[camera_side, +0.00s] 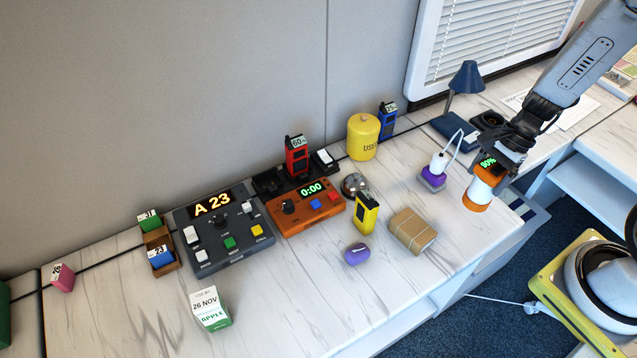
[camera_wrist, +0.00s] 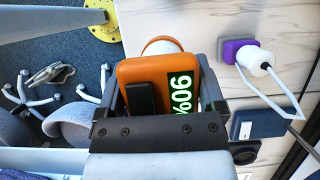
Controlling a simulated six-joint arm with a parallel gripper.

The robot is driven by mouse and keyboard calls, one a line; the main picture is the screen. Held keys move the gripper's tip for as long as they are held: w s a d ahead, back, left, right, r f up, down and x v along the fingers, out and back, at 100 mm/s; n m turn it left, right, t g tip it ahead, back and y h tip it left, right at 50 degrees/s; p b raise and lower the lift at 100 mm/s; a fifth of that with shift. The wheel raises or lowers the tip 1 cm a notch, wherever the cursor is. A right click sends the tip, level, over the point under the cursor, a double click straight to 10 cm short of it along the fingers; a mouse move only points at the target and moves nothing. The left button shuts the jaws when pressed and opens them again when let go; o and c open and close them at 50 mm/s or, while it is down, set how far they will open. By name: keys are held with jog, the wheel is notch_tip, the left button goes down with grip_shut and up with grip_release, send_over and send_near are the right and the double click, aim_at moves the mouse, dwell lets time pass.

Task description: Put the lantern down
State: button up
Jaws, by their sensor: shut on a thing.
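The lantern (camera_side: 482,188) has an orange top with a green 90% display, a white middle and an orange base. My gripper (camera_side: 505,160) is shut on its upper part, near the right end of the marble-topped counter (camera_side: 300,290). In the wrist view my gripper (camera_wrist: 160,105) has its dark fingers on both sides of the lantern's orange top (camera_wrist: 150,75). The lantern is slightly tilted in the side view. I cannot tell whether its base touches the counter.
A purple and white charger (camera_side: 435,172) with a white cable stands just left of the lantern. A brown wrapped parcel (camera_side: 413,231) lies farther left. A blue desk lamp (camera_side: 464,85) stands behind. The counter's front edge is close by, with clear surface between parcel and lantern.

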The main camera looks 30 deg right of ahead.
aim_at(473, 198)
jog(key=shift+f, duration=2.1)
jog(key=shift+f, duration=1.75)
jog(key=shift+f, duration=0.2)
jog(key=o, duration=1.3)
jog(key=shift+r, duration=0.1)
jog(key=shift+v, duration=6.1)
jog(key=shift+a, duration=0.2)
